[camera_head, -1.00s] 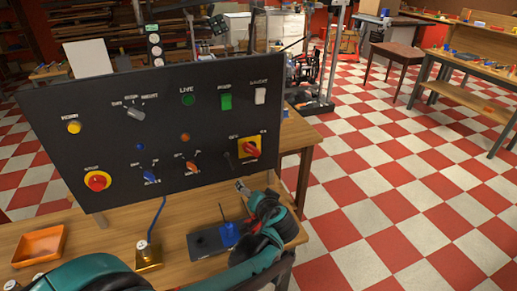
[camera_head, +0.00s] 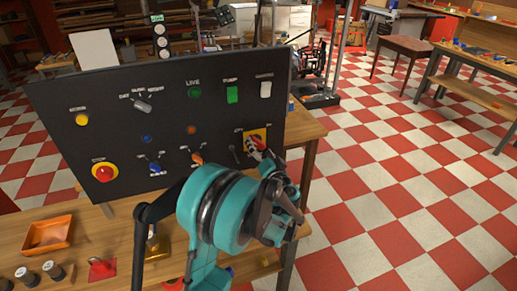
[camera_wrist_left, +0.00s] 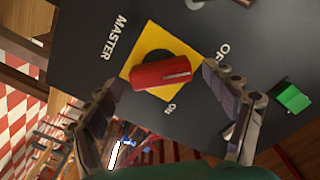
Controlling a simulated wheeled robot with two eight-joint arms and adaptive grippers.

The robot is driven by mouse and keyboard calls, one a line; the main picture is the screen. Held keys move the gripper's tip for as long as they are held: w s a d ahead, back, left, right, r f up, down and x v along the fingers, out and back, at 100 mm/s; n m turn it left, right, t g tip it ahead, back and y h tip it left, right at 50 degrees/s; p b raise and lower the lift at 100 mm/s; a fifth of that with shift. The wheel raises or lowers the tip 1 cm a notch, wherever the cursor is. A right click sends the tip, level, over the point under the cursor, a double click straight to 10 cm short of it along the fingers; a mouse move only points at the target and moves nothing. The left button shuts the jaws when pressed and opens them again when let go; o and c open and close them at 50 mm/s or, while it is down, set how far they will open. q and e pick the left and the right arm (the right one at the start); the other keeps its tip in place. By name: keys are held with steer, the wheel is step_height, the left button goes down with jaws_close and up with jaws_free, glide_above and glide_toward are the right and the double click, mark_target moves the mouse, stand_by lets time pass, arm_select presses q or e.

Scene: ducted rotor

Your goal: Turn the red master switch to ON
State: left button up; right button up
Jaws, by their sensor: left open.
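The red master switch (camera_wrist_left: 160,74) is a red bar handle on a yellow square plate (camera_wrist_left: 150,42), beside the word MASTER, on the black panel. In the left wrist view its white mark points right, between the OFF and ON labels. My left gripper (camera_wrist_left: 163,80) is open, with one finger on each side of the handle. Gaps show between fingers and handle; contact cannot be told. In the head view my left gripper (camera_head: 262,152) is at the panel's lower right and partly covers the switch; the yellow plate (camera_head: 262,131) shows behind it. My right gripper is not in view.
The black panel (camera_head: 120,125) stands on a wooden table. Nearby controls are an orange selector (camera_head: 197,158), a green pump switch (camera_head: 232,95) and a red stop button (camera_head: 104,173). An orange tray (camera_head: 48,234) lies at the table's left. Open floor lies to the right.

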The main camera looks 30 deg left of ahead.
arm_select(q)
steer(key=shift+w+a, duration=0.25)
steer(key=shift+a, duration=0.05)
steer(key=c, duration=1.2)
steer(key=shift+o, duration=0.4)
